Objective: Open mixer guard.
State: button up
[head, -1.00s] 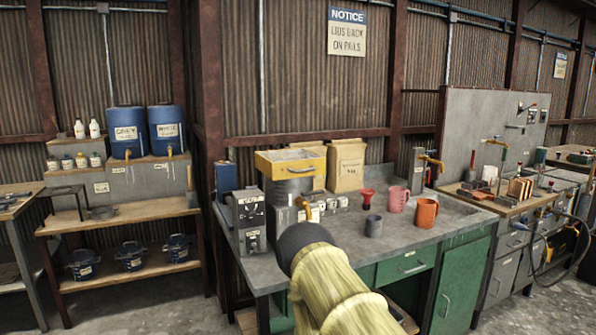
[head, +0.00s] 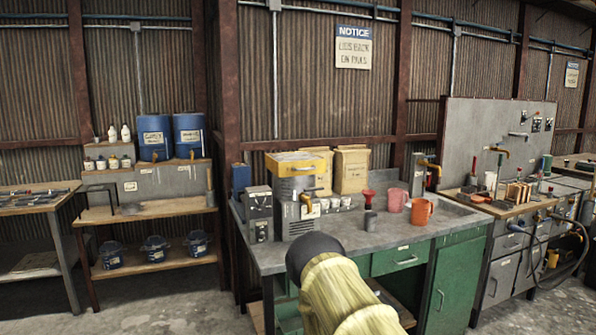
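A grey machine (head: 299,217) with a yellow box-like top (head: 292,164) stands at the back left of the green bench, and it looks like the mixer. The yellow top sits level on the machine; I cannot tell a separate guard or its handle. A grey box with dials (head: 259,214) stands just left of it. My arm, yellowish with a dark rounded end, rises from the bottom centre in front of the bench. It hides part of the bench's front. My gripper is not in view.
The bench (head: 372,240) also holds paper bags (head: 351,171), a pink mug (head: 394,200), an orange mug (head: 421,212) and a red funnel. A shelf with blue drums (head: 154,137) stands left. Concrete floor (head: 185,300) is open between shelf and bench.

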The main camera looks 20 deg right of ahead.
aim_at(296, 163)
jog(key=u, duration=0.55)
jog(key=i, duration=1.15)
jog(key=z, duration=0.35)
